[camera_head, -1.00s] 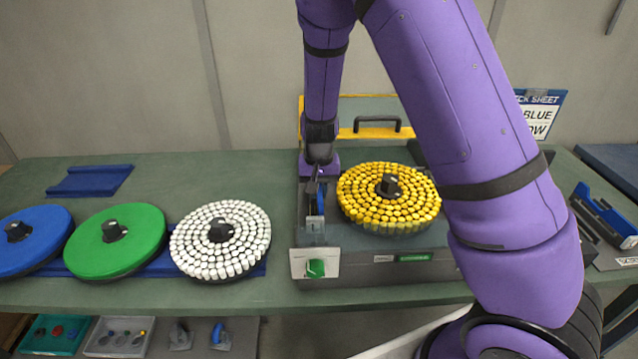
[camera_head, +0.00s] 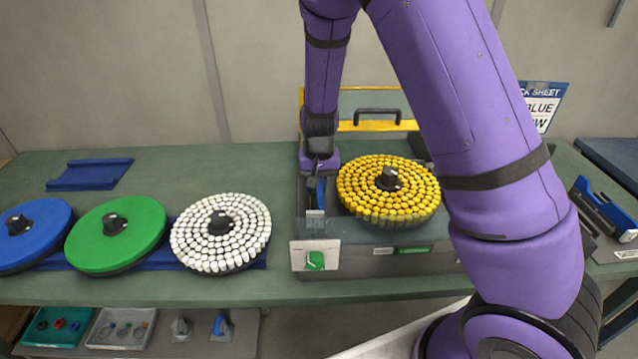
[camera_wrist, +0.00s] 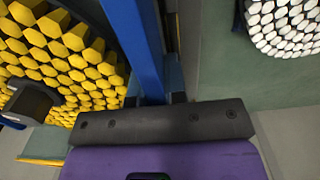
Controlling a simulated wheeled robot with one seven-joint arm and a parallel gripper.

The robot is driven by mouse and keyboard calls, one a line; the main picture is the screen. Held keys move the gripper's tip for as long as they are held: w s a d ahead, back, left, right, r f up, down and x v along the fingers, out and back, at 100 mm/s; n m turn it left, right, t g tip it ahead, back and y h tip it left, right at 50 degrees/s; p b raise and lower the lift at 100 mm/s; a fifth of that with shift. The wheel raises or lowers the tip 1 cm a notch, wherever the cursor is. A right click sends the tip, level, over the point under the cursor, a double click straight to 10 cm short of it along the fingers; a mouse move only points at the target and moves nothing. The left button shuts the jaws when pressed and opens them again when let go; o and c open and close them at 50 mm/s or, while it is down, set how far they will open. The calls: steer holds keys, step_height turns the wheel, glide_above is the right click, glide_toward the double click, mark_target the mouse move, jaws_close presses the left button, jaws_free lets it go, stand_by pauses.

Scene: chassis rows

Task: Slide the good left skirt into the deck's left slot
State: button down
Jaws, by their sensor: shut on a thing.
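My gripper (camera_head: 318,178) points down at the left side of the grey deck (camera_head: 375,262), just left of the yellow-studded disc (camera_head: 388,188). It is shut on a long blue strip, the left skirt (camera_wrist: 140,40), whose small visible part (camera_head: 320,190) shows below the gripper in the head view. In the wrist view the skirt runs up from the fingers (camera_wrist: 155,99), between the yellow studs and a grey edge. The deck's left slot is hidden by the skirt and gripper, so I cannot tell how far in the skirt sits.
White (camera_head: 221,232), green (camera_head: 116,234) and blue (camera_head: 34,236) discs stand on the bench to the left. Another blue part (camera_head: 604,208) rests on a stand at the right.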

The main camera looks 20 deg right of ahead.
steer(key=shift+f, duration=2.1)
stand_by(0.3)
steer(key=c, duration=1.1)
jaws_free()
steer(key=shift+r, duration=0.1)
step_height(320, 180, up, 11)
steer(key=shift+f, duration=0.2)
